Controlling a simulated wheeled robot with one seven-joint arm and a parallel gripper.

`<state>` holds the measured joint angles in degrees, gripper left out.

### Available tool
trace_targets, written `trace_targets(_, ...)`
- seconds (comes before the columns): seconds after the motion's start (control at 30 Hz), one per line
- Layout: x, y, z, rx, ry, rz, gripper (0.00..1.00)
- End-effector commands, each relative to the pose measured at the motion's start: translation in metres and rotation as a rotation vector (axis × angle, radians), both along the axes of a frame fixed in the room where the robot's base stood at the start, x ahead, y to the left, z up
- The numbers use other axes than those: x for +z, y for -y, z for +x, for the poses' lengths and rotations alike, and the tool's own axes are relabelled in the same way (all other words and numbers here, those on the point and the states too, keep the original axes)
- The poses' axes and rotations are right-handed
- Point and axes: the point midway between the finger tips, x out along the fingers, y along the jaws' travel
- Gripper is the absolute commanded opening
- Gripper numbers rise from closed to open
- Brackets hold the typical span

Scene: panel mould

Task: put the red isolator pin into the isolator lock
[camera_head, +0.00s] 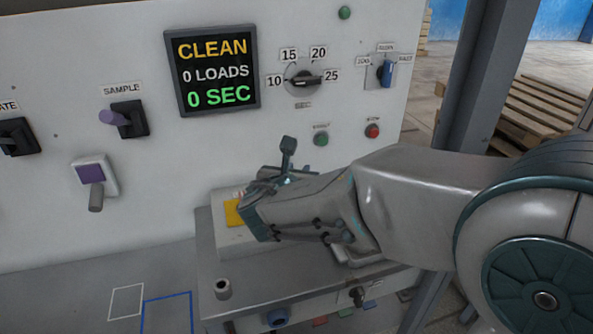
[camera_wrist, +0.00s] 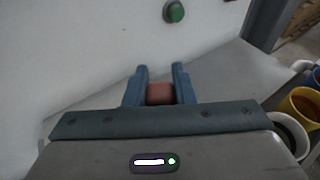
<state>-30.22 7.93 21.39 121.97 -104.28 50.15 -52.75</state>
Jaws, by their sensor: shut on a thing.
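My gripper (camera_wrist: 161,72) is shut on a reddish block-like piece, which I take to be the red isolator pin (camera_wrist: 160,94); it shows between the two blue-grey fingers in the wrist view. Only a short part of it shows; the rest is hidden. In the head view my gripper (camera_head: 268,188) is in front of the white panel, above the grey ledge. The held piece cannot be made out there. A yellow plate (camera_head: 233,212) on a light box is partly hidden behind my gripper. I cannot tell for certain which fitting is the isolator lock.
The white panel (camera_head: 150,190) carries a display (camera_head: 212,72), a rotary dial (camera_head: 305,82), a purple-plated switch (camera_head: 93,180) and green and red buttons. A yellow cup (camera_wrist: 302,106) is at the right in the wrist view.

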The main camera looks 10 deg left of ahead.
Motion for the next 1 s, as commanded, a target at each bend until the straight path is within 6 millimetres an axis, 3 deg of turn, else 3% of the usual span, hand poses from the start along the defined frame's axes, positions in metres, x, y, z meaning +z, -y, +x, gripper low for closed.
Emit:
trace_targets(0.53, -0.015, 0.000, 0.000, 0.000, 0.000, 0.000, 0.00)
trace_targets(0.57, -0.013, 0.000, 0.000, 0.000, 0.000, 0.000, 0.32)
trace_targets(0.63, -0.013, 0.000, 0.000, 0.000, 0.000, 0.000, 0.49)
trace_targets(1.0, -0.011, 0.000, -0.005, 0.001, 0.000, 0.000, 0.49)
